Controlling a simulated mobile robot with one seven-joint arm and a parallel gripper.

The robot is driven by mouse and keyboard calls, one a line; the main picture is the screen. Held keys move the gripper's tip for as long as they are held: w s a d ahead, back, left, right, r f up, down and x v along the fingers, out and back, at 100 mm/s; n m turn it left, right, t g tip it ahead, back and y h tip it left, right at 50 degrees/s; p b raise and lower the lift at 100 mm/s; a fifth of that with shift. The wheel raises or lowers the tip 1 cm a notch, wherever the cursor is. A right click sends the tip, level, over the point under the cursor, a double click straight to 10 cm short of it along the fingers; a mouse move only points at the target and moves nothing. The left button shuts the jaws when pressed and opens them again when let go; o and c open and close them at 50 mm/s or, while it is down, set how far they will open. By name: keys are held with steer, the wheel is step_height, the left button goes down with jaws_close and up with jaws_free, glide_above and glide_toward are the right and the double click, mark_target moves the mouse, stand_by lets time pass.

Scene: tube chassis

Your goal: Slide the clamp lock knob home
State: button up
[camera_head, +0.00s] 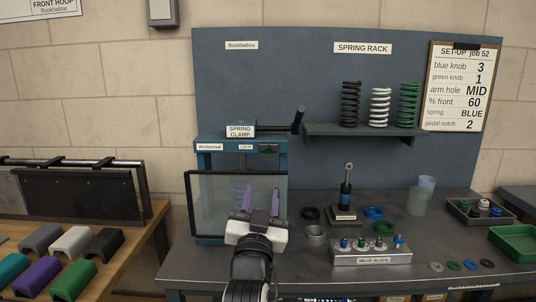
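The spring clamp (202,163) is a teal frame at the left end of the grey bench, with a "SPRING CLAMP" plate on top. A "LOCK" label (246,147) is on its crossbar, and a small dark green knob (268,149) sits right of that label. Whether the knob is at the end of its travel is too small to tell. My gripper (261,196) is in front of the clamp, below the knob and apart from it. Its two purplish fingers stand apart with nothing visible between them. My wrist hides part of the clamp's lower front.
A clear black-edged guard (189,212) stands at the clamp's front. A black-handled lever (298,119) sticks out right of the clamp top. Right of my gripper are loose rings, a damper on a stand (345,196) and the valve block (372,258). Springs stand on a shelf (364,131) above.

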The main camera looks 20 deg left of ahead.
mark_target(269, 152)
steer(key=p+x, duration=0.3)
steer(key=x, duration=1)
steer(key=shift+w, duration=0.4)
jaws_close()
steer(key=shift+d, duration=0.1)
